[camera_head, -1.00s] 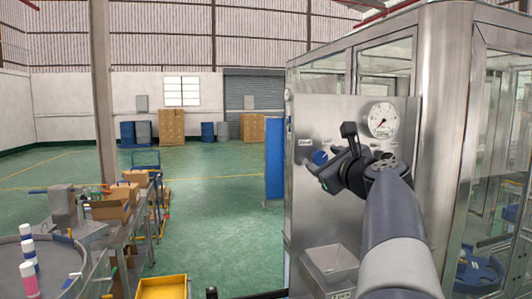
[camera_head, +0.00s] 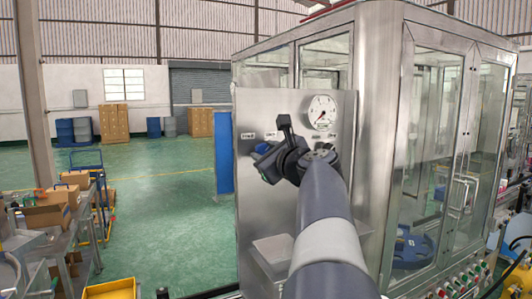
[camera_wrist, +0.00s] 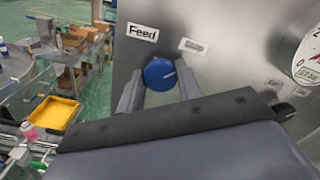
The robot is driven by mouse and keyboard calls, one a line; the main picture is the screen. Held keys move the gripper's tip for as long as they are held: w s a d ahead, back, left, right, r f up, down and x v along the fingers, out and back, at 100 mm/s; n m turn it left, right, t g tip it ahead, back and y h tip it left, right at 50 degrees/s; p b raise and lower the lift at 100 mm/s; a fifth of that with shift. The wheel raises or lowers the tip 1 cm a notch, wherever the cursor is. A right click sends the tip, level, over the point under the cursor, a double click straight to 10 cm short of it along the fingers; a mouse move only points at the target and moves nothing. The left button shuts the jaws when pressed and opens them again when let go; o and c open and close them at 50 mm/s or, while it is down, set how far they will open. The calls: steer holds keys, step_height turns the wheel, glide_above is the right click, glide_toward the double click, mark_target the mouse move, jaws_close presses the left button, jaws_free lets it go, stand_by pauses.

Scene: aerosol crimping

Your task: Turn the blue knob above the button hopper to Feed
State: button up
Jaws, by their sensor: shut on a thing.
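In the head view my gripper (camera_head: 262,161) partly covers the knob (camera_head: 262,148). The steel hopper (camera_head: 273,250) is lower on the panel.
A pressure gauge (camera_head: 322,112) is right of the knob. More small labels and a dark control (camera_wrist: 284,112) are near it. The glass-walled cabinet (camera_head: 420,150) stands to the right. Open green floor (camera_head: 185,230) lies to the left, with a yellow bin (camera_head: 110,290).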

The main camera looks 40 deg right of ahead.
steer(key=shift+f+n+b, duration=0.1)
steer(key=shift+n+b, duration=0.2)
steer(key=n+b, duration=0.2)
steer(key=shift+f+n, duration=0.15)
steer(key=shift+n, duration=0.15)
steer(key=shift+n+b, duration=4.65)
steer(key=shift+n, duration=2.65)
steer(key=o, duration=1)
steer(key=shift+c, duration=0.2)
